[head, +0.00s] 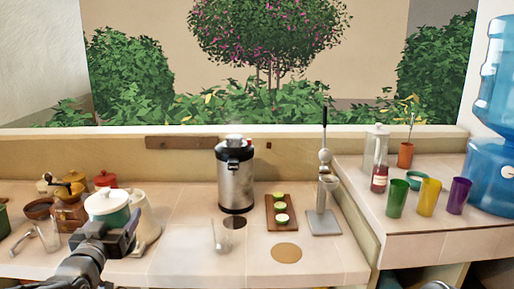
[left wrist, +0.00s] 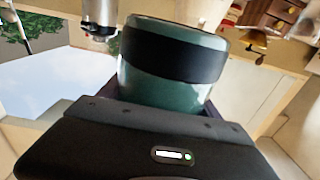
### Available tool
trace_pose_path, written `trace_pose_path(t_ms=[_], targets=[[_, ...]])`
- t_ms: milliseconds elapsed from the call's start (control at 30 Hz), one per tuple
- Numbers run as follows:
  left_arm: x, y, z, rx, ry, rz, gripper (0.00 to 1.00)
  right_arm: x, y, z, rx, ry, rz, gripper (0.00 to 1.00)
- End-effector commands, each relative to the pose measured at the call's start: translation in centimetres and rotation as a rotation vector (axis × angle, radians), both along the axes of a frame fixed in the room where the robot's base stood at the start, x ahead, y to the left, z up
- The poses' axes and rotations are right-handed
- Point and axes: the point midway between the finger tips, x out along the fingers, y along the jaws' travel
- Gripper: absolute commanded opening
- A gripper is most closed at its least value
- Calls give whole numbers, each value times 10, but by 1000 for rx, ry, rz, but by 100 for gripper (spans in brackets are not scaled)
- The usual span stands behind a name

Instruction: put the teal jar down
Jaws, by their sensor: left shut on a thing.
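The teal jar (head: 110,217) has a pale lid and is at the left of the head view, over the left part of the counter. My left gripper (head: 112,236) is shut on it from the near side. In the left wrist view the jar (left wrist: 165,92) fills the upper middle, with a dark band across it. The jar looks upright in the head view. Its base is hidden behind my gripper, so I cannot tell whether it touches the counter. My right gripper is not in view.
A cream vessel (head: 146,222) stands just right of the jar. A wooden grinder (head: 70,214) and red-lidded jar (head: 105,180) are left and behind. A clear glass (head: 221,236), steel dispenser (head: 236,185) and cutting board (head: 281,213) stand further right.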

Motion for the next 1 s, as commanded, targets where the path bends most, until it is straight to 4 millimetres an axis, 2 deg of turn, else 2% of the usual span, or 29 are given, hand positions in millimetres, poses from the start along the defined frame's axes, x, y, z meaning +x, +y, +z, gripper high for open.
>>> trace_pose_path(t_ms=[33,100,200,300,400,600,1000], targets=[[2,-17,-30,-8,14,7,8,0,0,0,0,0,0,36],[2,-37,-70,-7,18,29,8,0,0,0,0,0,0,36],[-1,-64,-117,-4,17,43,8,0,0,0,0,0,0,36],[-7,-88,-154,-2,13,31,8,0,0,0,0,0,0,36],[-11,-110,-180,-1,8,1,8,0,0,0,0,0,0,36],[-14,-139,-203,1,0,-48,8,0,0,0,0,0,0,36],[-14,-143,-204,1,-3,-56,8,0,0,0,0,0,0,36]])
